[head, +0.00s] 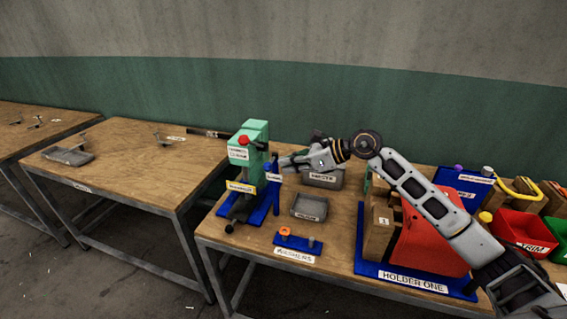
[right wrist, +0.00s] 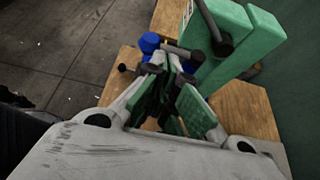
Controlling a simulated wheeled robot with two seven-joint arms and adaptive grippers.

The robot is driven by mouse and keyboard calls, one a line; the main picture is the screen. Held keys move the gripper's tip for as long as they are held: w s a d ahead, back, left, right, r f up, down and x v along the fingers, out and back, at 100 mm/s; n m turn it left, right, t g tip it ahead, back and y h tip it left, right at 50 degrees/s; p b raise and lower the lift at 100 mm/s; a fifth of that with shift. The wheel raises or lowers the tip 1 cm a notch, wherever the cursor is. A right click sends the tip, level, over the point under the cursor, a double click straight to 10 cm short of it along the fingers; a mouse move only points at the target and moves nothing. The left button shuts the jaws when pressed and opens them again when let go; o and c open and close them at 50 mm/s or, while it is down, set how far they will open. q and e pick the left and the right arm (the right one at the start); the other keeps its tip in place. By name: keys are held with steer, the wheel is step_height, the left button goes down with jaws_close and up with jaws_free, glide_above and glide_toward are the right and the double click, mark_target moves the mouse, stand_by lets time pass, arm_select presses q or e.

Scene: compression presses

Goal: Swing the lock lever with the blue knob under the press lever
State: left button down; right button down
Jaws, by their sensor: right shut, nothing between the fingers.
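The green press (head: 255,138) stands on a blue base (head: 259,215) on the middle table, with a red knob (head: 243,140) near its top. In the right wrist view the press (right wrist: 245,45) is at the upper right, with a dark press lever (right wrist: 210,22) across it. The blue knob (right wrist: 150,42) is just beyond my fingertips, and a short grey bar beside it reaches toward the dark lever. My right gripper (head: 283,163) is shut and empty at the press's right side; its fingers (right wrist: 170,75) partly hide the lock lever. Contact cannot be told. My left gripper is out of view.
A grey tray (head: 310,206) and a small blue stand with an orange peg (head: 285,232) lie right of the press. A red holder on a blue base (head: 375,266) is under my right arm. Bins (head: 522,230) stand at far right.

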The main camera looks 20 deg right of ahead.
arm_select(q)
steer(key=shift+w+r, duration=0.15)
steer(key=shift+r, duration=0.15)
arm_select(e)
steer(key=shift+w+a+f, duration=0.15)
steer(key=shift+w+a, duration=0.35)
steer(key=shift+a, duration=0.2)
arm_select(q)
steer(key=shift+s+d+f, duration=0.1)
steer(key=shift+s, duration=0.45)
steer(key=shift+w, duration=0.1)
